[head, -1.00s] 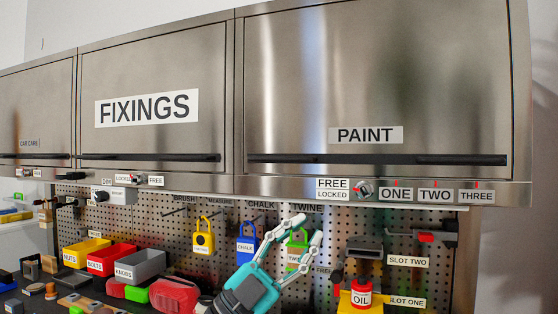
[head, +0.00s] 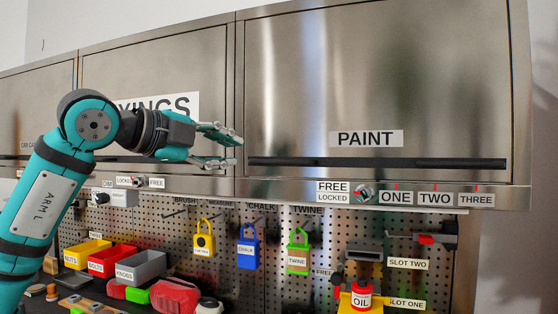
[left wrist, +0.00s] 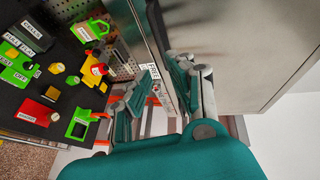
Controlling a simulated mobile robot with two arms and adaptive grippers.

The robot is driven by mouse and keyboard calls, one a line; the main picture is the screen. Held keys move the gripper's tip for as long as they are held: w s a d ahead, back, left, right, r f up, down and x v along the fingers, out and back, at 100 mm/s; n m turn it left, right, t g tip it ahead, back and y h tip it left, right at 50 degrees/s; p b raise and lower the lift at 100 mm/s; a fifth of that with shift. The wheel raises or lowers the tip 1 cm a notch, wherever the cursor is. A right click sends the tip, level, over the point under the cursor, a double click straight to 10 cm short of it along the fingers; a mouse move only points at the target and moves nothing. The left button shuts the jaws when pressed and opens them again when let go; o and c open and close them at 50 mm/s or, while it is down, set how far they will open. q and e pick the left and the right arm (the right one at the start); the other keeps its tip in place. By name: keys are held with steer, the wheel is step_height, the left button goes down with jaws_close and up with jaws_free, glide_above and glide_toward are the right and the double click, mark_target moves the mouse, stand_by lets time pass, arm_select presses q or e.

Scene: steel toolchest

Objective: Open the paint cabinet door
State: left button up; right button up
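The paint cabinet door (head: 420,75) is a brushed steel panel at the upper right of the head view, labelled PAINT. It looks closed. Its black bar handle (head: 375,162) runs along the lower edge. A small knob (head: 366,193) sits below it beside the FREE/LOCKED label; I cannot tell its setting clearly. My left gripper (head: 236,151) is open and empty, its fingertips just left of the handle's left end in the picture. Its spread fingers also show in the left wrist view (left wrist: 163,76), beside a steel panel. My right gripper is not in view.
The FIXINGS door (head: 150,70) is closed, partly behind my left arm. Labels ONE, TWO and THREE (head: 476,199) line the strip under the paint door. Bins (head: 140,265) and an oil can (head: 361,297) stand lower down.

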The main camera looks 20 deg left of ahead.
mark_target(277, 163)
arm_select(q)
steer(key=p+x, duration=0.4)
steer(key=x, duration=1)
steer(key=shift+w+d+f+p, duration=0.15)
steer(key=shift+w+p, duration=0.05)
steer(key=shift+p, duration=0.2)
jaws_close()
steer(key=shift+f, duration=0.1)
